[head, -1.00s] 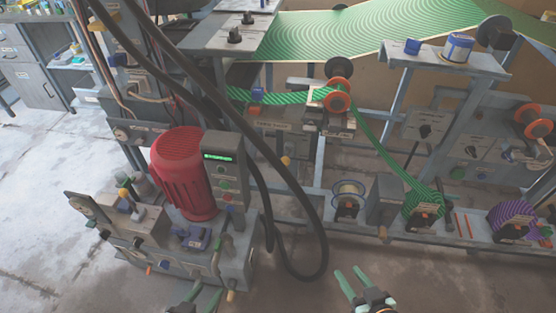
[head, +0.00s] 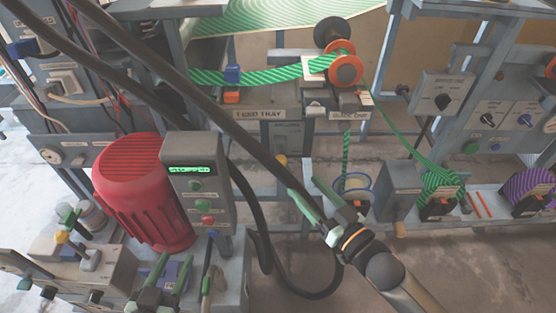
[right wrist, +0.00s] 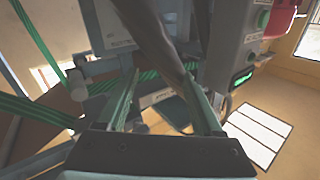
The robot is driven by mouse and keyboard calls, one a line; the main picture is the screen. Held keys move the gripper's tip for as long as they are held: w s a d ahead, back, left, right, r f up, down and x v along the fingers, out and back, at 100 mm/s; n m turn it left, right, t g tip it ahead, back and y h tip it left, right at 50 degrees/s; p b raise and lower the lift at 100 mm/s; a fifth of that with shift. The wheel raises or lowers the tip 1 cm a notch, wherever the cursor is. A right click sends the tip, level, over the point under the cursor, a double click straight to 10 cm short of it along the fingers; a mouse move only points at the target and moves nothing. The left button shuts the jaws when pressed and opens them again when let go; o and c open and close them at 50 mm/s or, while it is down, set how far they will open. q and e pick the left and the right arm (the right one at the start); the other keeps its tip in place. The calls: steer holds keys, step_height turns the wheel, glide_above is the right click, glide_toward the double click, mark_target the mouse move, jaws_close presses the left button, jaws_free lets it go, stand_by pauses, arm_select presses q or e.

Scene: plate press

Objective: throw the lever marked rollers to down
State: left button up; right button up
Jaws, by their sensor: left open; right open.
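I cannot make out a label reading rollers, so I cannot tell which lever carries it. My left gripper (head: 175,257) is open in front of the red motor, low in view.
The red motor (head: 146,190) and a control box with a green display (head: 190,169) stand at left. Thick black hoses (head: 200,98) cross diagonally and loop to the floor. The feed tray (head: 262,114), green strip and spools are behind. Bare floor (head: 455,265) lies at right.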

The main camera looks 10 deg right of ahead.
mark_target(284, 165)
steer(key=b+x, duration=0.1)
steer(key=x, duration=0.9)
steer(key=shift+f+b, duration=0.1)
steer(key=shift+b, duration=0.3)
steer(key=shift+w+a, duration=0.15)
steer(key=shift+w, duration=0.2)
arm_select(q)
step_height(284, 165, up, 11)
steer(key=w+m+t+h, duration=0.1)
steer(key=w+t, duration=0.1)
steer(key=t, duration=0.2)
steer(key=shift+d+m+t+h, duration=0.2)
steer(key=shift+m+t+h, duration=0.1)
steer(key=shift+m+t, duration=0.1)
steer(key=shift+r, duration=0.1)
arm_select(e)
steer(key=c, duration=1)
jaws_close()
